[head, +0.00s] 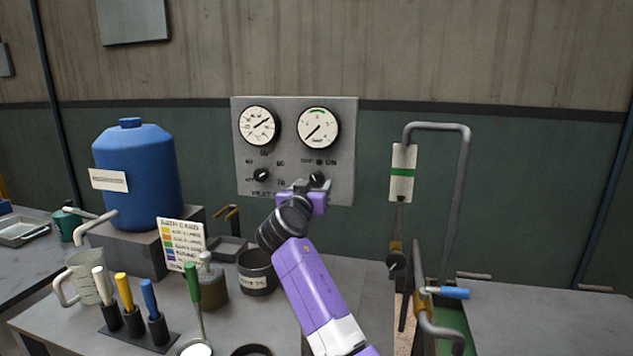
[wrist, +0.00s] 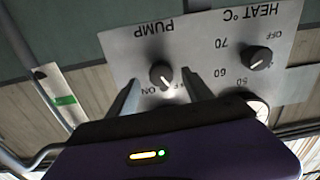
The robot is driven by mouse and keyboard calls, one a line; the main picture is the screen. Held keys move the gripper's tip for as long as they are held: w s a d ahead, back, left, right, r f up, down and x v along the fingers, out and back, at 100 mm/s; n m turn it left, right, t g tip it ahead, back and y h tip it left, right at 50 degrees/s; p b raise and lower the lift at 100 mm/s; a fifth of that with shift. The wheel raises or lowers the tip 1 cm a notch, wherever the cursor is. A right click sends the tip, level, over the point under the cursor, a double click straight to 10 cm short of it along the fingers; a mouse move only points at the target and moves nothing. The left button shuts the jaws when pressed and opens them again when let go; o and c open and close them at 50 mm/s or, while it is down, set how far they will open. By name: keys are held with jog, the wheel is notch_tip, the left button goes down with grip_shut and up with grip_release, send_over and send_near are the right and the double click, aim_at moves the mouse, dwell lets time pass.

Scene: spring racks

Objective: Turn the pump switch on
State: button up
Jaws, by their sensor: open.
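The pump switch (head: 317,178) is a small black knob at the lower right of the grey control panel (head: 346,112), under the right gauge. The wrist view shows it upside down as a round knob (wrist: 161,73) below the word PUMP. Its pale pointer seems to lean toward the OFF side; the OFF label is partly hidden by a finger. My gripper (head: 312,187) is at the panel, open, with one finger on each side of the knob in the wrist view (wrist: 160,80). I cannot tell whether the fingers touch it.
The heat knob (head: 261,175) sits left of the pump switch. A pipe with a green-banded sight gauge (head: 403,173) stands to the right. The bench below holds a dark pot (head: 257,272), colored-handled tools (head: 123,292) and a blue tank (head: 137,178) on a block.

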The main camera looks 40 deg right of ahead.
aim_at(316, 182)
jog(key=shift+x, duration=1.65)
jog(key=shift+c, duration=0.5)
grip_shut()
jog(key=shift+f, duration=0.1)
